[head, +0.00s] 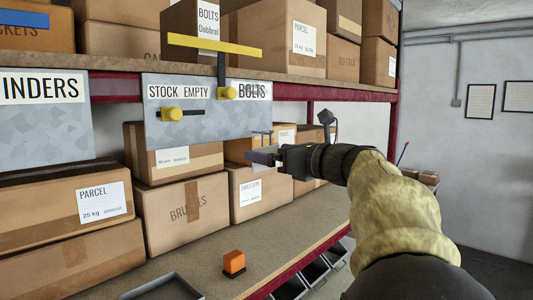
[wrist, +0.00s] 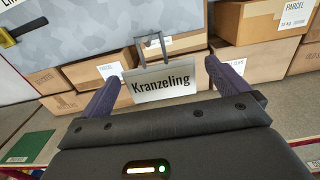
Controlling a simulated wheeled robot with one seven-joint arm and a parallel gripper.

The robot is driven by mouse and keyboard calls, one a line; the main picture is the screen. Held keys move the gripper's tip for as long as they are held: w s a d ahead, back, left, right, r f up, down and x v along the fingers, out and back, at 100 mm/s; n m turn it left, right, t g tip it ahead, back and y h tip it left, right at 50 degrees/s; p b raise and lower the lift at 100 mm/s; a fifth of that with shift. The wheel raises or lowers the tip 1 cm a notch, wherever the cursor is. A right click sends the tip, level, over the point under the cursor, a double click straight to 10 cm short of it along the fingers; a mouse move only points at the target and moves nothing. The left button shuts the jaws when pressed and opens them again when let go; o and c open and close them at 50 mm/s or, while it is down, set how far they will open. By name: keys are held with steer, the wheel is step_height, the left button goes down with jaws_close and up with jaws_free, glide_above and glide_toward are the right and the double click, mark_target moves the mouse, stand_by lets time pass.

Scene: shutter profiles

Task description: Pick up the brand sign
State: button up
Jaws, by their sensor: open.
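The brand sign (wrist: 165,83) is a light grey plate lettered "Kranzeling" with a thin dark hook-shaped bracket on top, in the middle of the wrist view. My gripper (wrist: 162,72) is open, with one purple finger to the left of the sign and one to the right. The sign lies between or just beyond the fingertips; I cannot tell whether they touch it. In the head view my gripper (head: 262,156) reaches in front of the shelf boxes at centre. The bracket shows just above it, and the plate is mostly hidden by the fingers.
Several cardboard boxes (head: 186,212) fill the lower shelf. A grey panel (head: 200,130) with yellow knobs and "STOCK EMPTY" and "BOLTS" labels hangs left of my gripper. An orange block (head: 234,262) stands on the shelf board below. The space at right is open.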

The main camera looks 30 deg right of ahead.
mark_target(267, 152)
steer(key=p+x, duration=0.2)
steer(key=x, duration=0.1)
steer(key=shift+w+a+r, duration=0.1)
steer(key=shift+w+a, duration=0.1)
steer(key=shift+a, duration=0.05)
steer(key=shift+w, duration=0.35)
steer(key=shift+f, duration=0.2)
steer(key=shift+s+a, duration=0.1)
steer(key=c, duration=0.9)
